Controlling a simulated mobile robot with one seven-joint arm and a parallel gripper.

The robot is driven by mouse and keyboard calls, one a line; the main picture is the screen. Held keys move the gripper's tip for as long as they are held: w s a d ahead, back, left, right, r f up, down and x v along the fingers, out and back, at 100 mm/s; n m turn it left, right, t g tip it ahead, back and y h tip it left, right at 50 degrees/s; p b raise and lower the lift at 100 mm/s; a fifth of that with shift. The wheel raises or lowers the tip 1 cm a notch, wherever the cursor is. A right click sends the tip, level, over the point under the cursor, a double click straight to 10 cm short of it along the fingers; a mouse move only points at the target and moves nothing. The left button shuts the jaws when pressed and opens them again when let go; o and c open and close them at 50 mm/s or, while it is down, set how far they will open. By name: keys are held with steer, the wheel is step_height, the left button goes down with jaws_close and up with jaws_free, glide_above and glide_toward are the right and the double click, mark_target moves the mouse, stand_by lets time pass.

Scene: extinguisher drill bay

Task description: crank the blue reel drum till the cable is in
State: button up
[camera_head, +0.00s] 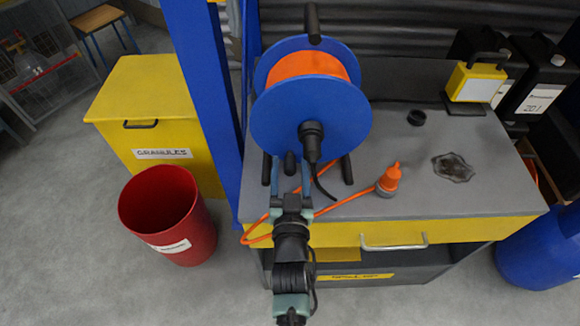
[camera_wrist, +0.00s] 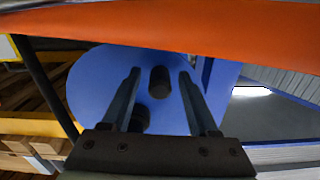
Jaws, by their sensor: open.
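The reel drum (camera_head: 341,113) stands on the grey bench, with blue discs and orange cable (camera_head: 307,66) wound between them. Its black hub (camera_head: 311,130) is at the front disc's centre. A black crank knob (camera_head: 290,160) sits low on the disc; the wrist view shows the knob (camera_wrist: 159,84) against the blue disc (camera_wrist: 95,85). My gripper (camera_head: 290,172) is open in front of the disc. Its fingers (camera_wrist: 160,76) lie either side of the knob, with gaps visible. Loose cable (camera_head: 347,203) runs over the bench to an orange plug (camera_head: 390,179).
A blue post (camera_head: 205,90) stands just left of the reel. A yellow bin (camera_head: 142,90) and red bucket (camera_head: 165,210) are further left. An orange band (camera_wrist: 170,26) crosses the wrist view.

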jaws_close()
stand_by(1.3)
